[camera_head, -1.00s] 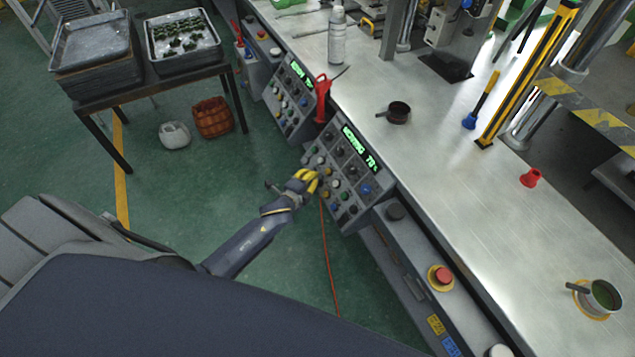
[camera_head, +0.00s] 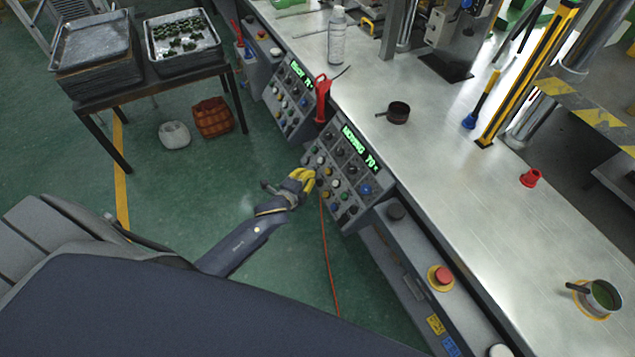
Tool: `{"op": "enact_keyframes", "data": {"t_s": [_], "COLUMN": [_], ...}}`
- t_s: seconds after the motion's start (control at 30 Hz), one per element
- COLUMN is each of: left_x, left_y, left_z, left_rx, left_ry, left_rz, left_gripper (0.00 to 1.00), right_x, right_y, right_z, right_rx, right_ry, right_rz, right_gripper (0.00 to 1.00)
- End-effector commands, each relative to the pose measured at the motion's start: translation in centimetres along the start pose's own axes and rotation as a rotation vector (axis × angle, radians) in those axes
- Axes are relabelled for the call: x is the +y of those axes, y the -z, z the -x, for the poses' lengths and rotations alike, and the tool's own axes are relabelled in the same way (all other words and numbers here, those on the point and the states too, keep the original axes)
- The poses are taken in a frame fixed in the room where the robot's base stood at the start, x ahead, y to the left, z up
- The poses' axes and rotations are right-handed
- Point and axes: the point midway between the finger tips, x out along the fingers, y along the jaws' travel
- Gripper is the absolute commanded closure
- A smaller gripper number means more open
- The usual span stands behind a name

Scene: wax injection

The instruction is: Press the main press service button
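The nearer control panel (camera_head: 350,170) is a grey sloped box on the front of the workbench, with a green lit display (camera_head: 359,148) and rows of coloured buttons and knobs. I cannot tell which of its buttons is the service button. My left gripper (camera_head: 307,178), with yellow fingertips, is at the panel's left edge, beside the left-hand buttons. The fingertips look close together, but whether they are shut, or touch a button, is too small to tell. My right gripper is not in view.
A second panel (camera_head: 291,97) stands further back. A red emergency button (camera_head: 443,276) is on the bench front. Open green floor lies left of the panel.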

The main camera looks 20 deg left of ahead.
Motion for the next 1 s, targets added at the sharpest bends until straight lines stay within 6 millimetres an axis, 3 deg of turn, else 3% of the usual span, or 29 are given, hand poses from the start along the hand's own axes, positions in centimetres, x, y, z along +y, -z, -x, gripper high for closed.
{"op": "enact_keyframes", "data": {"t_s": [0.63, 1.0], "left_x": [-1.8, -2.2], "left_y": [-1.9, -2.1], "left_z": [3.5, 4.0], "left_rx": [0.000, 0.000], "left_ry": [0.000, 0.001], "left_rz": [-0.001, 0.001], "left_gripper": [1.00, 1.00], "right_x": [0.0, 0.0], "right_y": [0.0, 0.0], "right_z": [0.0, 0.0], "right_rx": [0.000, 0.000], "right_ry": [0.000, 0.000], "right_rz": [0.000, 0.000], "right_gripper": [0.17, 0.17]}}
